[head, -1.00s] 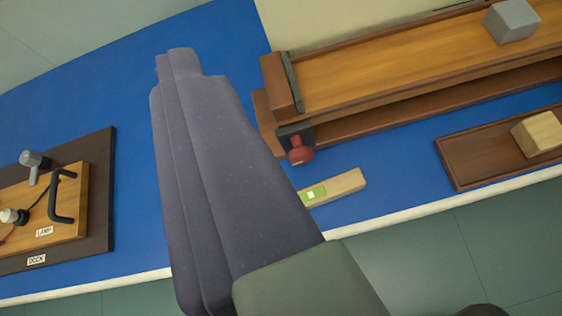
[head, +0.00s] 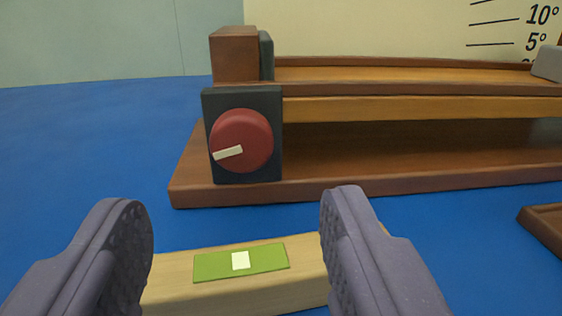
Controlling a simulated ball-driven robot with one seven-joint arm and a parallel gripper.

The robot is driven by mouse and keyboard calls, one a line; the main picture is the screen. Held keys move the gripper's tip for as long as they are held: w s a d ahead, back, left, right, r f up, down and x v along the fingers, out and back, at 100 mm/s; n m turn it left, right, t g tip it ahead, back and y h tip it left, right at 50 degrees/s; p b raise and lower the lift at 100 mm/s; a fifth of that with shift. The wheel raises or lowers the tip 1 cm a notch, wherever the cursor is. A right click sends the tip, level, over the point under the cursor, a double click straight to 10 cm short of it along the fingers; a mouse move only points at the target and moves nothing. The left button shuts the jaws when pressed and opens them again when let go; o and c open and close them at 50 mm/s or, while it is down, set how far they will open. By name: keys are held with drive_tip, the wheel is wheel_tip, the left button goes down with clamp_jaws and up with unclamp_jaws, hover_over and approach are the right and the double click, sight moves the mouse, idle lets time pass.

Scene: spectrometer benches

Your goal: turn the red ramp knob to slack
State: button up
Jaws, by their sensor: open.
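The red ramp knob (head: 243,141) sits on a dark square plate (head: 267,172) at the left end of the wooden ramp (head: 400,88). Its cream pointer mark points left and slightly down. No label for slack is legible. My gripper (head: 238,225) is open, with one finger at the lower left and one at the lower right. The fingers are in front of the knob and lower in the picture, touching nothing that I can see. The knob is fully visible between and above them.
A pale wooden block (head: 300,252) with a green patch and white square lies on the blue bench (head: 90,150), low between my fingers. A grey block (head: 548,63) is on the ramp at right. A brown tray (head: 545,228) edges in at right. An angle scale (head: 515,27) stands behind.

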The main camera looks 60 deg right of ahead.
sight(240, 143)
drive_tip(key=b+x, duration=0.1)
drive_tip(key=x, duration=0.5)
drive_tip(key=shift+w+d, duration=0.15)
drive_tip(key=shift+d, duration=0.1)
drive_tip(key=c, duration=1)
drive_tip(key=shift+n+b, duration=0.35)
drive_tip(key=shift+n, duration=0.45)
drive_tip(key=shift+c, duration=0.2)
drive_tip(key=o, duration=1)
drive_tip(key=shift+o, duration=0.2)
drive_tip(key=shift+a, duration=0.15)
drive_tip(key=p+v, duration=0.1)
drive_tip(key=v, duration=0.6)
drive_tip(key=shift+s+a, duration=0.2)
drive_tip(key=shift+s, duration=0.05)
